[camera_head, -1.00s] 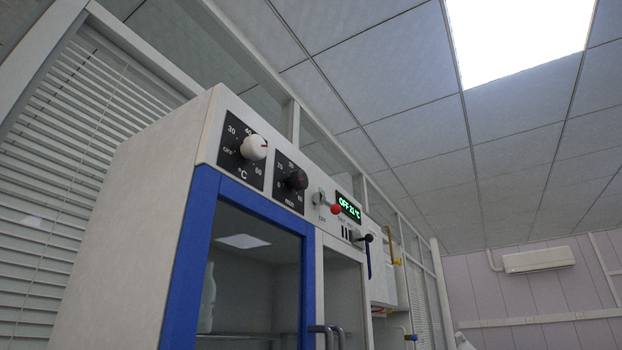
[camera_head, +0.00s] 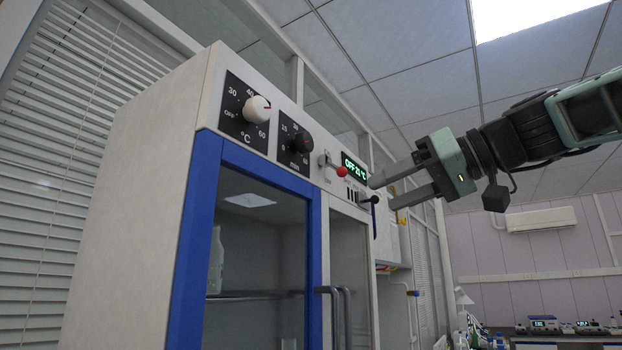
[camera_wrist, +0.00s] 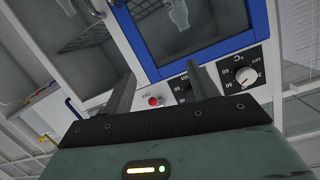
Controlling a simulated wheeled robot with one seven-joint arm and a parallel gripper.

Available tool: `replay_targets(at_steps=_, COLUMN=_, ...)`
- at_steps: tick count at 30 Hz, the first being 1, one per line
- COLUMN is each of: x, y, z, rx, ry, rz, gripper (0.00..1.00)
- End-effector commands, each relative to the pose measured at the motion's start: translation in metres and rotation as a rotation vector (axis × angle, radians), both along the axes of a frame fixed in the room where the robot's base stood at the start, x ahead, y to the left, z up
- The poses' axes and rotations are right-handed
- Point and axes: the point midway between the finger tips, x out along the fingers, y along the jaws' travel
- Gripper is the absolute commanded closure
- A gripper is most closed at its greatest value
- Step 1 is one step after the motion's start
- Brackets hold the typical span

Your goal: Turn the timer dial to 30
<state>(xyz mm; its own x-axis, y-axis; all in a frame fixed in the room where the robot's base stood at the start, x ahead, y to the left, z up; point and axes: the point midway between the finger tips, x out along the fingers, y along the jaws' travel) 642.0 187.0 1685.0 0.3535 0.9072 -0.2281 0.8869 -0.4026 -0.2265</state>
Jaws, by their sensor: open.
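The timer dial (camera_head: 300,143) is a black knob on a black panel marked "min", with a scale around it, on the upper front of the white cabinet. Which number it points at is too small to tell. My gripper (camera_head: 382,193) is open and empty to the right of the dial, apart from it, near the lever switch in the picture. In the wrist view, my two fingers (camera_wrist: 160,70) stand apart before the panel. The "min" panel (camera_wrist: 180,86) shows partly there, beside one finger, which hides the dial or most of it.
A white temperature knob (camera_head: 257,109) sits left of the timer. Below are a blue-framed glass door (camera_head: 197,235) and grey door handles (camera_head: 335,305).

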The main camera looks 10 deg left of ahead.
Motion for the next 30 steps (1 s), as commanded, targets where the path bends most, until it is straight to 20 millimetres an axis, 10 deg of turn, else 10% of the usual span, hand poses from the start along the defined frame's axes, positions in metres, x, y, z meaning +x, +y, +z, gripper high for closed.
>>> replay_targets(at_steps=3, x=-0.008, y=-0.012, z=0.071, rx=0.082, ry=-0.169, rz=0.033, gripper=0.41)
replay_targets(at_steps=9, x=-0.022, y=-0.021, z=0.118, rx=0.135, ry=-0.301, rz=0.064, gripper=0.41)
replay_targets(at_steps=30, x=0.017, y=0.095, z=0.122, rx=0.133, ry=-0.295, rz=0.066, gripper=0.41)
